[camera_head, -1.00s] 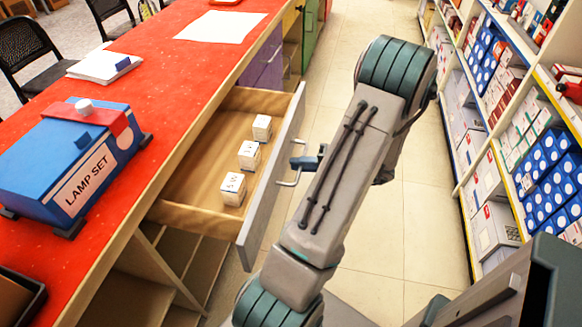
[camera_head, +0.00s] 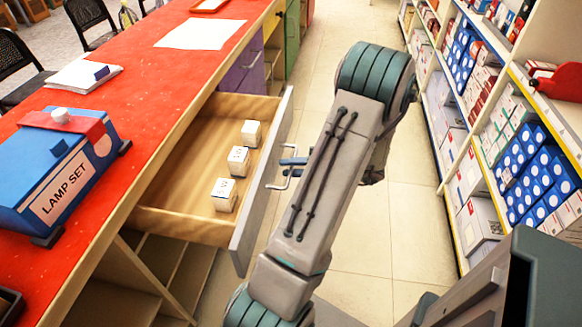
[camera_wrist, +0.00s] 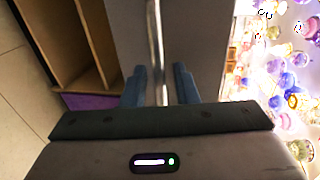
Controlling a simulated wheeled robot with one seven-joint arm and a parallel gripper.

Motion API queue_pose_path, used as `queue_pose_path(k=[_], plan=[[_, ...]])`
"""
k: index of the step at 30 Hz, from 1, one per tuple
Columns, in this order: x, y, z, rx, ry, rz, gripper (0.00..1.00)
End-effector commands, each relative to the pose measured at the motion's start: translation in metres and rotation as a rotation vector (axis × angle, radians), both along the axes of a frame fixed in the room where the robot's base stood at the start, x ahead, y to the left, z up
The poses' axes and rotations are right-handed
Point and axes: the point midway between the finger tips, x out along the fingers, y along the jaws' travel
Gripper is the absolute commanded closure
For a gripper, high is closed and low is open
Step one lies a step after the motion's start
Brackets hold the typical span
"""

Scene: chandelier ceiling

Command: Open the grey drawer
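The grey drawer (camera_head: 262,190) stands pulled out from the counter, its inside showing. Its grey front carries a thin metal handle (camera_head: 283,178). My gripper (camera_head: 293,162) is at the handle, partly hidden behind my arm in the head view. In the wrist view, the two blue fingers of my gripper (camera_wrist: 160,84) stand on either side of the upright handle bar (camera_wrist: 156,40), with a narrow gap visible between them and the bar. The fingers look open around it.
Several small white boxes, one of them here (camera_head: 238,160), lie in the drawer. A blue lamp set box (camera_head: 62,170) stands on the red counter (camera_head: 150,95). Stocked shelves (camera_head: 510,90) line the right side. The tiled aisle floor (camera_head: 345,225) between is clear.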

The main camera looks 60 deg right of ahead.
Motion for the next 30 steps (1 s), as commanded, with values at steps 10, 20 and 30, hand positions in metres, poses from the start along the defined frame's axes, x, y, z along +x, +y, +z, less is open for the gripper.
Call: queue_pose_path(k=[10, 20, 30], plan=[[-0.033, -0.014, 0.008, -0.002, 0.000, -0.002, 0.73], [-0.099, -0.041, 0.022, -0.001, 0.001, -0.001, 0.73], [-0.125, -0.052, 0.028, 0.000, 0.000, 0.001, 0.73]])
